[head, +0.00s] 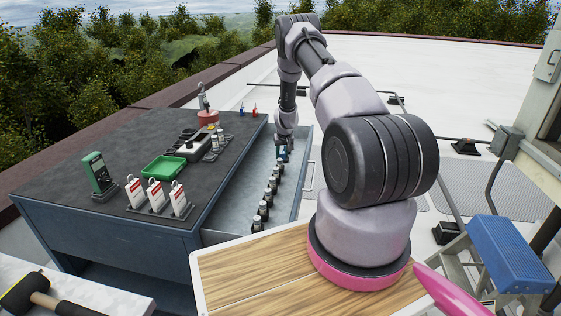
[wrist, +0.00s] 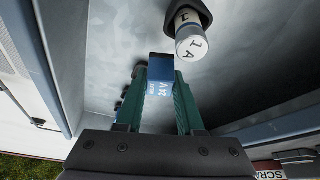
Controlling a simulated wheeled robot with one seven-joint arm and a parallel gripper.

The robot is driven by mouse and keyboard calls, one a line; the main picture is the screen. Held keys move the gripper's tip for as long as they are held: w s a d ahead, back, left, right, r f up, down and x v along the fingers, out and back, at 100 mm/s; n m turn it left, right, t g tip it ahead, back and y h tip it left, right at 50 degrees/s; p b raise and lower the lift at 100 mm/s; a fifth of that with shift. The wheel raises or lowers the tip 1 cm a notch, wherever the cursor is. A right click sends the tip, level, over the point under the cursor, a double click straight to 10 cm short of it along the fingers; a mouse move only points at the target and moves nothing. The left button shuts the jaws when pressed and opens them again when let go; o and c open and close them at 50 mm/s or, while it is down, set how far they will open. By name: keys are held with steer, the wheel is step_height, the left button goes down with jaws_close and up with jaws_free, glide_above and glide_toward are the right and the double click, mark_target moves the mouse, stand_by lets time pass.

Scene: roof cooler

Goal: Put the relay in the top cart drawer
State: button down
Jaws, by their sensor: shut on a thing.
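My gripper (head: 284,153) is low over the far end of the open top drawer (head: 240,190) of the grey cart. In the wrist view my gripper (wrist: 160,78) has its green fingers shut on the blue relay (wrist: 160,73), which is marked 24 V. The relay shows as a small blue patch in the head view, partly hidden by the gripper. The drawer's pale metal floor lies beneath it. I cannot tell whether the relay touches the floor.
A row of dark-and-white cylinders (head: 264,210) stands along the drawer; one cylinder (wrist: 190,42) marked "1 A" is close to the relay. On the cart top are a green tray (head: 164,168), a green meter (head: 96,173) and red-and-white tags (head: 156,193).

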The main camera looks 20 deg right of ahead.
steer(key=shift+f, duration=1.5)
steer(key=c, duration=0.5)
jaws_free()
steer(key=shift+f, duration=0.1)
